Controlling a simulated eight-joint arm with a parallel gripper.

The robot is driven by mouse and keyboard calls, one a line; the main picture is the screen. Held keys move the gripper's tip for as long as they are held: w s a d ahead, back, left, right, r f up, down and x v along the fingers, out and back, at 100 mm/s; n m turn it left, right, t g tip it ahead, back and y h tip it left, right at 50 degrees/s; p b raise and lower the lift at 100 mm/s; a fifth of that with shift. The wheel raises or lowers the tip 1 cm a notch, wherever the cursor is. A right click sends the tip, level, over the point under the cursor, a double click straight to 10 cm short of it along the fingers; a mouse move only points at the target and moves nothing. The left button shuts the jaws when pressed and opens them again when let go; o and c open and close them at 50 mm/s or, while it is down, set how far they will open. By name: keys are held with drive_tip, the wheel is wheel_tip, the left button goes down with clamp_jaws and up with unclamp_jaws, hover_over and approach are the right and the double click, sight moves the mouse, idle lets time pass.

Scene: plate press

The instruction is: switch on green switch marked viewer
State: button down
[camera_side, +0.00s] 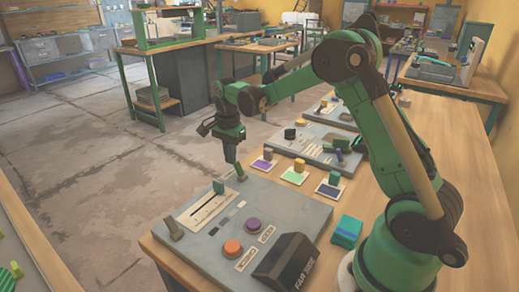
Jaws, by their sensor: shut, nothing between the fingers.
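A grey control panel (205,262) lies on the near end of the wooden bench. A green upright handle (218,186) stands at the far end of its slotted white plate (203,209). I cannot read the word "viewer" anywhere, so I cannot tell which part is the marked switch. My gripper (241,177) is shut and empty, pointing down at the far edge of the panel, just right of the green handle. I cannot tell whether its tips touch the panel. The gripper may hide small parts behind it.
The panel also bears an orange button (233,248), a purple button (253,225), a grey lever (174,228) and a black box (285,262) reading "FAR SIDE". A green-blue block (347,232) sits to the right. Coloured tiles (329,191) and another grey panel (322,137) lie beyond.

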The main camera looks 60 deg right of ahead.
sight(236, 162)
drive_tip(key=shift+s, duration=0.2)
drive_tip(key=shift+s, duration=1.25)
drive_tip(key=shift+w+r, duration=0.2)
drive_tip(key=shift+r, duration=0.95)
drive_tip(key=shift+w+r, duration=0.25)
drive_tip(key=shift+r, duration=0.95)
drive_tip(key=shift+w+r, duration=0.2)
drive_tip(key=shift+r, duration=0.95)
